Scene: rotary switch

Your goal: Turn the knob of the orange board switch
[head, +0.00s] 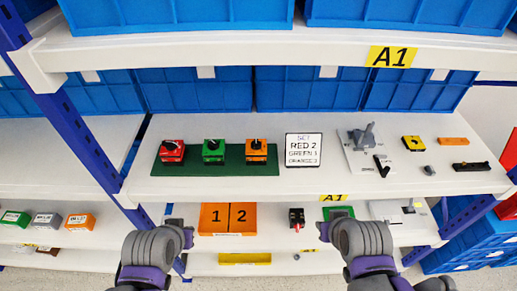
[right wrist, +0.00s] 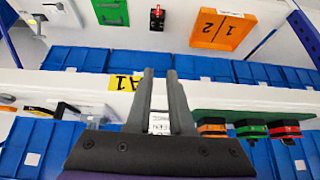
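The orange switch (head: 256,150) with a black knob is the rightmost of three switches on a green board (head: 220,169) on the middle shelf. In the right wrist view, which looks upside down, the orange switch (right wrist: 212,129) is right of the fingers. A card (head: 303,150) beside the board reads "SET RED 2, GREEN 1, ORANGE", with the last number hard to read. My right gripper (right wrist: 161,73) is open and empty, its fingers apart. It is below and in front of the shelf, touching no switch. My left gripper (head: 187,237) is also low; its fingers are unclear.
A red switch (head: 172,151) and a green switch (head: 213,151) share the board. Grey parts on a white plate (head: 353,166) stand to the right. The upper shelf edge (head: 230,46) overhangs, and blue bins (head: 205,92) stand behind. Orange plates (head: 228,233) lie below.

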